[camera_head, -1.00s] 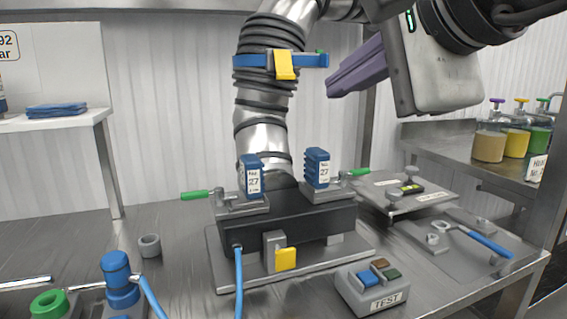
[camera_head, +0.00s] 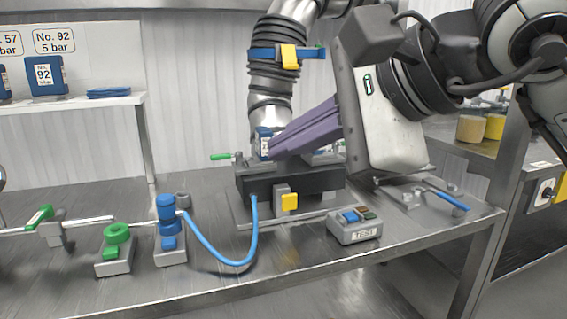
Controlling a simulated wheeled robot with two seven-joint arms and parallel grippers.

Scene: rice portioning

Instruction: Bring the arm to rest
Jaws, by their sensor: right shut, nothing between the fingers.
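My right gripper (camera_head: 276,153) reaches in from the right with its purple fingers shut and nothing between them. Its tips point left and down, in front of the blue block marked 27 (camera_head: 263,134) on the black base unit (camera_head: 290,184). I cannot tell whether the tips touch the block. The hand and fingers hide the right part of the base unit and most of what sits there. My left gripper is not in view.
The steel table (camera_head: 130,195) carries a grey TEST box (camera_head: 355,230), a green-topped fitting (camera_head: 115,250), and a blue fitting (camera_head: 168,225) with a blue hose (camera_head: 240,262). A shelf (camera_head: 60,108) stands at left.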

